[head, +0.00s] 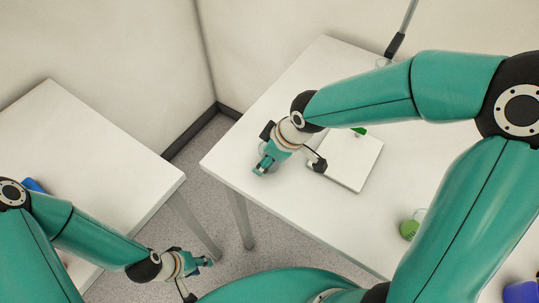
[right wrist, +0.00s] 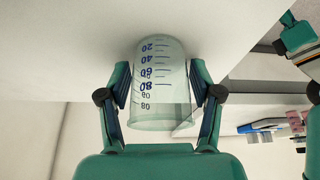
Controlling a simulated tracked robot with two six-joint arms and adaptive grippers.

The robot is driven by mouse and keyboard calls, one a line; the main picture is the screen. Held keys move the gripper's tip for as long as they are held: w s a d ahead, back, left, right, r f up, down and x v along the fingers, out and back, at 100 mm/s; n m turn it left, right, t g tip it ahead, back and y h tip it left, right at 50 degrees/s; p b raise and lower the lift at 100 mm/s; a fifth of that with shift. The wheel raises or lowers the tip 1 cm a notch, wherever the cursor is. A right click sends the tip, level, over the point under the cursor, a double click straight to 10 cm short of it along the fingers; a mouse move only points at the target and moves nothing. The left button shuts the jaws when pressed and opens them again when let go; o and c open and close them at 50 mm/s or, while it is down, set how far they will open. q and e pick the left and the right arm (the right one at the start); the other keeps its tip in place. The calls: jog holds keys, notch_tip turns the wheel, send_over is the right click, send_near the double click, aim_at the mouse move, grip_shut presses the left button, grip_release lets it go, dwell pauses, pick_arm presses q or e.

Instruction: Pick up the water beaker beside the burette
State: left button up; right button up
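The water beaker (right wrist: 162,85) is clear glass with blue measuring marks. In the right wrist view it appears upside down, its base against the white table top. My right gripper (right wrist: 160,82) has one finger on each side of the beaker, very close to its walls. Whether both fingers press on the glass, I cannot tell. In the head view my right gripper (head: 265,165) is low over the left end of the right-hand table, largely hiding the beaker. My left gripper (head: 206,262) is away from both tables, over the floor, with no object visible in it.
A white base plate (head: 350,165) lies right of my right gripper on the white table (head: 225,155). A green-bottomed flask (head: 409,229) stands nearer its front edge. A blue object (head: 522,291) is at the lower right. Another white table (head: 90,135) stands left, across a floor gap.

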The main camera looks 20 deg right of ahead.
jog(key=c, duration=0.8)
jog(key=shift+r, duration=0.1)
